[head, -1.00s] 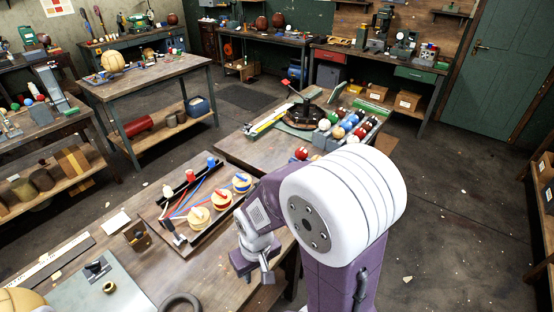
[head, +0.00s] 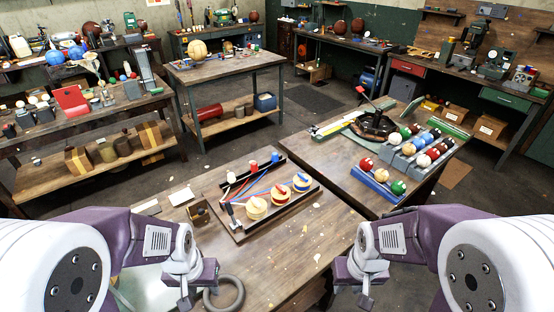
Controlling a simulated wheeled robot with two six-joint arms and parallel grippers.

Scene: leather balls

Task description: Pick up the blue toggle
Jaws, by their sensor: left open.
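A dark tray (head: 243,235) lies on the near workbench. In it stand a small white piece (head: 231,177), a red piece (head: 253,167) and a blue piece (head: 275,158) along the back. Three round cream pieces (head: 256,209) with small coloured parts on top, blue and red among them, sit along its front right. Which blue part is the toggle, I cannot tell. Thin red and blue strands cross the tray. My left gripper (head: 187,297) is open, at the near left of the tray, apart from it. My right gripper (head: 364,298) is right of the tray; its jaws are unclear.
A small wooden box (head: 198,213) is left of the tray, and a grey ring (head: 224,292) lies beside my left gripper. A blue rack (head: 377,186) with several balls stands on the bench (head: 330,158) to the right. Bench top in front of the tray is mostly clear.

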